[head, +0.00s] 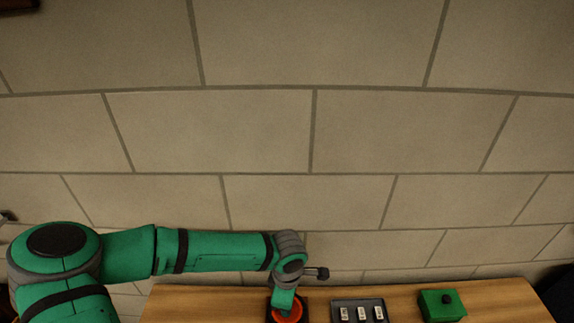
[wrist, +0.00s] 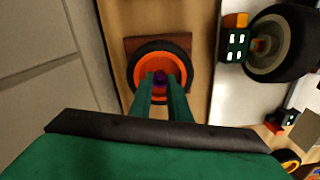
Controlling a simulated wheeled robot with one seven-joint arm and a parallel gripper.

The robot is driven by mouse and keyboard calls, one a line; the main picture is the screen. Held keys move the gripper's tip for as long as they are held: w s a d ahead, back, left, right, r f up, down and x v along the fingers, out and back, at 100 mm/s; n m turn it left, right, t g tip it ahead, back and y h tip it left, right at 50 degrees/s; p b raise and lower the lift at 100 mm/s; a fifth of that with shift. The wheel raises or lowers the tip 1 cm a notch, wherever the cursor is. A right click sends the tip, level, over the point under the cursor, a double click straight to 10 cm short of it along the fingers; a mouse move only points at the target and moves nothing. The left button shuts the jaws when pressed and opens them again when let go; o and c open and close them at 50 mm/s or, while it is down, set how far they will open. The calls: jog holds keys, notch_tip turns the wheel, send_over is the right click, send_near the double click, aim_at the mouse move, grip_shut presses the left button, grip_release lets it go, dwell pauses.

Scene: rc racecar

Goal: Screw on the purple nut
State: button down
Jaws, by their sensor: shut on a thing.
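The purple nut (wrist: 160,79) shows in the wrist view at the centre of an orange-rimmed wheel with a black tyre (wrist: 138,61). My gripper (wrist: 162,88) is shut on the purple nut, its two green fingers on either side of it. Whether the nut is threaded on cannot be seen. In the head view my gripper (head: 283,308) reaches down over the orange wheel (head: 295,314), and the nut is hidden there.
The wooden table (head: 230,300) holds a grey tray (head: 360,304) with several small pale pieces and a green box with a black knob (head: 442,304). In the wrist view a second wheel with a black tyre (wrist: 285,40) stands at right beside a dark green block (wrist: 235,44).

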jog(key=m, duration=0.2)
jog(key=shift+m, duration=0.4)
jog(key=c, duration=1.6)
grip_release()
jog(key=shift+c, duration=1)
jog(key=shift+r, duration=0.2)
jog(key=n, duration=0.8)
jog(key=shift+n, duration=1.8)
